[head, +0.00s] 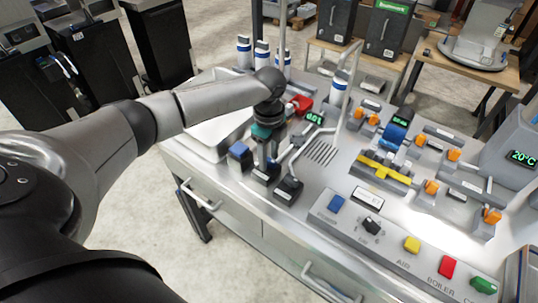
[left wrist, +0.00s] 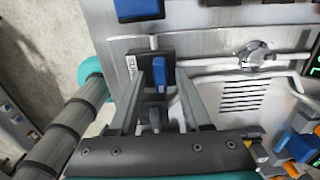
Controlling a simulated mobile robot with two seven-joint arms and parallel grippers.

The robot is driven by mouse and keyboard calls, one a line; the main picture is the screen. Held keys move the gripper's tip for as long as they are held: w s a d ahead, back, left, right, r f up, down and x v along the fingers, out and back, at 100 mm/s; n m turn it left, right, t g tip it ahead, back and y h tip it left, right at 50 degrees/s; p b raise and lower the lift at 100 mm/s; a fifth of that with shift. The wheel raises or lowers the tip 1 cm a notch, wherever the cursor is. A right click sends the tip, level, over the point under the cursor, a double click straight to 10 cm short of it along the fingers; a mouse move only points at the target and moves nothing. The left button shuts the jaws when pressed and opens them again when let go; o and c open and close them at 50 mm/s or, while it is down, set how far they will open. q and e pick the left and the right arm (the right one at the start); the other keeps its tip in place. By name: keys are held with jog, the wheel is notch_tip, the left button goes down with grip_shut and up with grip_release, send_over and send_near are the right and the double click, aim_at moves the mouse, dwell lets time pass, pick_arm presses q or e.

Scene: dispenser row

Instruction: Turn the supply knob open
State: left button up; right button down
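The supply knob (left wrist: 159,72) is a small blue lever on a dark box, with a partly hidden label starting "SUP" beside it in the left wrist view. In the head view its box (head: 266,172) stands near the counter's front edge, and my gripper hides the lever. My left gripper (left wrist: 171,72) is open, with its fingertips on either side of the blue lever. The left fingertip looks close to it, and a gap shows at the right one. I cannot tell whether either touches. In the head view the left gripper (head: 267,155) points down over the box. My right gripper is not in view.
A box with a blue top (head: 240,153) and a box with a black knob (head: 288,187) flank the supply box closely. Drain slots (head: 321,152), a metal pipe (head: 300,146) and a red part (head: 300,102) lie behind. A button panel (head: 365,232) is at the right front.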

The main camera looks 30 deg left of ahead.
pick_arm(q)
grip_shut()
dwell(0.5)
jog(key=shift+r+n+p, duration=0.15)
jog(key=shift+n+p, duration=0.45)
jog(key=shift+p, duration=0.35)
jog(key=n+p, duration=0.6)
jog(key=p, duration=0.1)
jog(key=shift+d, duration=0.1)
jog(key=n+p, duration=0.3)
jog(key=n, duration=0.2)
jog(key=shift+p, duration=0.4)
jog(key=n+p, duration=0.1)
jog(key=n, duration=0.2)
jog(key=shift+n, duration=0.3)
jog(key=shift+n+p, duration=0.7)
jog(key=shift+n, duration=0.4)
